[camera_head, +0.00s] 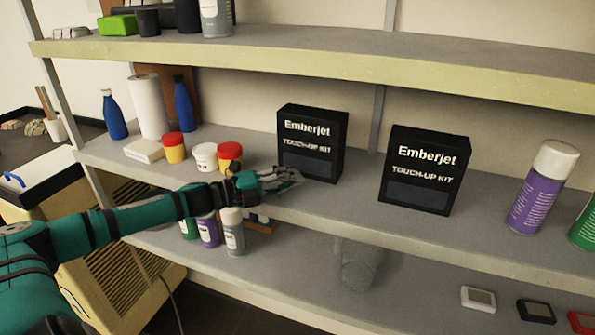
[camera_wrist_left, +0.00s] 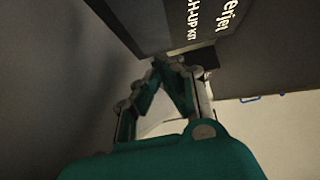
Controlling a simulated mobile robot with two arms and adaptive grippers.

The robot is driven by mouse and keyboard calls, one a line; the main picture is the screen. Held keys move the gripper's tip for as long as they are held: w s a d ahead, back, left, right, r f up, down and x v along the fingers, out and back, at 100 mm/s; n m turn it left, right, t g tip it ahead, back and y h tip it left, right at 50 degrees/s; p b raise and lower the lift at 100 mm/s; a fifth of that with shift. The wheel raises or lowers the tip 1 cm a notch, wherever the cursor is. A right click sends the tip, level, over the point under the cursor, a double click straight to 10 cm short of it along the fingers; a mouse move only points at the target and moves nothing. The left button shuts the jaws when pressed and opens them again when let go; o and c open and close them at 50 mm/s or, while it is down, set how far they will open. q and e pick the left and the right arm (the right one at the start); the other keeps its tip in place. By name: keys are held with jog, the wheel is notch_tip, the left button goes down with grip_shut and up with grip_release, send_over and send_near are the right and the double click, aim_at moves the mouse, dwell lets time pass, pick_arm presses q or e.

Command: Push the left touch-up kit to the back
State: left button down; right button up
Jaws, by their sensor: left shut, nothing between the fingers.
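Two black "Emberjet Touch-up kit" boxes stand upright on the middle shelf. The left touch-up kit (camera_head: 312,142) is near the shelf's centre, and the right touch-up kit (camera_head: 424,170) is to its right with a gap between. My left gripper (camera_head: 298,177) is shut and empty, at the lower front face of the left kit. In the left wrist view its closed fingertips (camera_wrist_left: 172,62) are right at the left kit (camera_wrist_left: 170,22), whose lettering fills the top. I cannot tell whether they touch. My right gripper is not in view.
On the same shelf, left of the gripper, stand small red-lidded jars (camera_head: 229,157), a white jar (camera_head: 204,156), blue bottles (camera_head: 114,115) and a white roll (camera_head: 148,106). A purple spray can (camera_head: 541,187) stands at the right. The upper shelf (camera_head: 330,62) overhangs the boxes.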

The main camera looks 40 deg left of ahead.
aim_at(317, 167)
pick_arm(q)
jog(key=w, duration=0.1)
jog(key=w+p, duration=0.1)
jog(key=shift+w+a+r, duration=0.2)
jog(key=shift+w+a, duration=0.1)
jog(key=shift+w+a+f+p, duration=0.1)
jog(key=shift+w+f+p, duration=0.1)
jog(key=shift+w+p, duration=0.3)
jog(key=shift+w, duration=0.1)
